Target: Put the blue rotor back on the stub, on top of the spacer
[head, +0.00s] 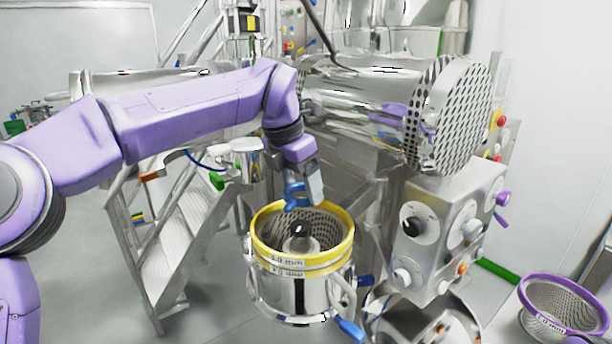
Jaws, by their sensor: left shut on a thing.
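My left gripper (307,190) reaches down from above and is shut on the blue rotor (294,197). It holds the rotor over the far part of the yellow-rimmed screen basket's opening. The stub (301,231) stands dark and shiny in the middle of the basket, below and apart from the rotor. A grey collar (301,246) around its foot may be the spacer; I cannot tell for sure. My right gripper is not in view.
The yellow-rimmed basket (268,253), labelled 3.0 mm, sits in a steel housing with blue-handled clamps (350,330). A control box (440,235) stands close on its right. A purple-rimmed screen (560,310) lies at lower right. Steel steps (185,225) stand left.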

